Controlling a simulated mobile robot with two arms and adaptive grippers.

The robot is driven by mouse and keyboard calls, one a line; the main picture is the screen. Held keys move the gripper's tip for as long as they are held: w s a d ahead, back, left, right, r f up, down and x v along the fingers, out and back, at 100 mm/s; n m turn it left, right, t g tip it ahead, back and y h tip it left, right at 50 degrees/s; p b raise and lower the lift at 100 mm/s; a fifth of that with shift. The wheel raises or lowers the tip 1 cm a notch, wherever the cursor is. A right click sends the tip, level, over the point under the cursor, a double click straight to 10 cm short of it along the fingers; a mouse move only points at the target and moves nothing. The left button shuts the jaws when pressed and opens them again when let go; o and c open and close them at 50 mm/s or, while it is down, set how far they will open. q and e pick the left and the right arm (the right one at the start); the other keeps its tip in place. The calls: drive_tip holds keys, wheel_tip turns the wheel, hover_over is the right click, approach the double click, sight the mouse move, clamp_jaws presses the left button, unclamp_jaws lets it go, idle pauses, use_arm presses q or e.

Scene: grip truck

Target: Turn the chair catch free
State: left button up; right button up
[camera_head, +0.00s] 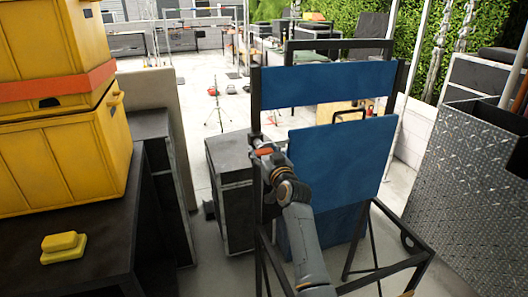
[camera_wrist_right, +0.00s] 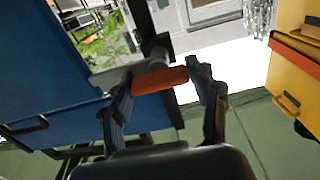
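The blue chair (camera_head: 338,175) stands folded in its black frame in the middle of the head view. Its catch, an orange-red handle (camera_head: 264,151), is on the left upright of the frame. In the right wrist view the catch (camera_wrist_right: 160,80) lies crosswise beside a dark bar and a grey metal part. My right gripper (camera_head: 272,163) is at the catch. In the wrist view its fingers (camera_wrist_right: 160,86) are spread, one near each end of the handle; firm contact cannot be made out. My left gripper is not in view.
Yellow crates (camera_head: 60,160) with an orange strap stand on a dark case at left, beside a small yellow block (camera_head: 63,247). A dark box (camera_head: 232,190) stands just left of the chair. A metal tread-plate box (camera_head: 462,185) bounds the right side.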

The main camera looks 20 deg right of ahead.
clamp_jaws()
drive_tip(key=shift+n, duration=0.3)
drive_tip(key=n, duration=0.3)
drive_tip(key=shift+n, duration=0.3)
drive_tip(key=n, duration=0.4)
drive_tip(key=shift+a+n, duration=0.15)
drive_tip(key=shift+n, duration=0.15)
drive_tip(key=n+p, duration=0.1)
drive_tip(key=n, duration=0.3)
drive_tip(key=shift+a+f+n+p, duration=0.15)
drive_tip(key=shift+n+p, duration=0.25)
drive_tip(key=shift+n, duration=2.1)
drive_tip(key=shift+f, duration=0.1)
